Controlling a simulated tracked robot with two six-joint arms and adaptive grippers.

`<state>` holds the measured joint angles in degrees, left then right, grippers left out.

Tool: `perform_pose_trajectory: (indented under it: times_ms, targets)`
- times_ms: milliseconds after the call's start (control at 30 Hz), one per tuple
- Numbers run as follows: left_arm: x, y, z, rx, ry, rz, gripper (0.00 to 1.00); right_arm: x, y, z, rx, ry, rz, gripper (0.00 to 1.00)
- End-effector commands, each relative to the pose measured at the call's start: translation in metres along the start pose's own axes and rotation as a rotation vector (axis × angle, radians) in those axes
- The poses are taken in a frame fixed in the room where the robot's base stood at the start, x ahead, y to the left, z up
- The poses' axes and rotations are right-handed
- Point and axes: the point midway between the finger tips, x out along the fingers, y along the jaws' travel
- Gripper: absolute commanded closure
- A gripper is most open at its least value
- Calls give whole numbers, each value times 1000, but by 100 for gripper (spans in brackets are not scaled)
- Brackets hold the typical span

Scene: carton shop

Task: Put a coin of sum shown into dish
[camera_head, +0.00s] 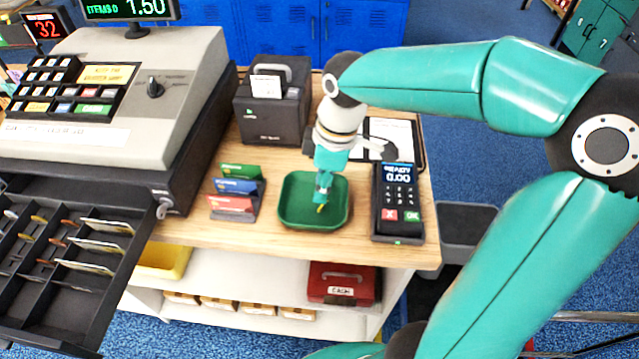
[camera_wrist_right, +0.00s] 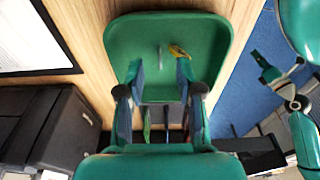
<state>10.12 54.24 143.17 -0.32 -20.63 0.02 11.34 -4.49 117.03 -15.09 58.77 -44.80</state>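The green dish (camera_head: 289,222) sits on the wooden counter; it also fills the upper middle of the right wrist view (camera_wrist_right: 215,28). My right gripper (camera_head: 322,190) points down over the dish. In the wrist view its fingers (camera_wrist_right: 160,72) are apart. A gold coin (camera_wrist_right: 178,50) shows by the right-hand fingertip; I cannot tell whether it touches that finger. A thin pale coin-like shape (camera_wrist_right: 160,55) shows within the dish outline. The register display (camera_head: 130,7) reads 1.50. The open cash drawer (camera_head: 120,300) holds coins and notes.
A card terminal (camera_head: 398,200) stands right of the dish, and a card holder (camera_head: 236,192) stands left. A dark printer (camera_head: 270,105) and a clipboard (camera_head: 403,140) are behind. A red cash box (camera_head: 340,285) is on the shelf below.

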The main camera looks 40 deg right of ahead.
Motion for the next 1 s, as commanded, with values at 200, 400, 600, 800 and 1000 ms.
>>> perform_pose_trajectory:
  times_ms: [200, 400, 600, 800, 1000]
  targets:
    - [0, 0, 0, 0, 0, 0, 100, -3, 0, 0, 0, 1, 1, 65]
    - [0, 0, 0, 0, 0, 0, 100, -25, 1, -1, -1, 3, 4, 65]
    - [0, 0, 0, 0, 0, 0, 100, -66, 0, 0, -1, 4, 4, 65]
    - [0, 0, 0, 0, 0, 0, 100, -101, 0, 0, -1, 2, 2, 65]
    - [0, 0, 0, 0, 0, 0, 100, -118, 0, 1, 1, 0, 0, 65]
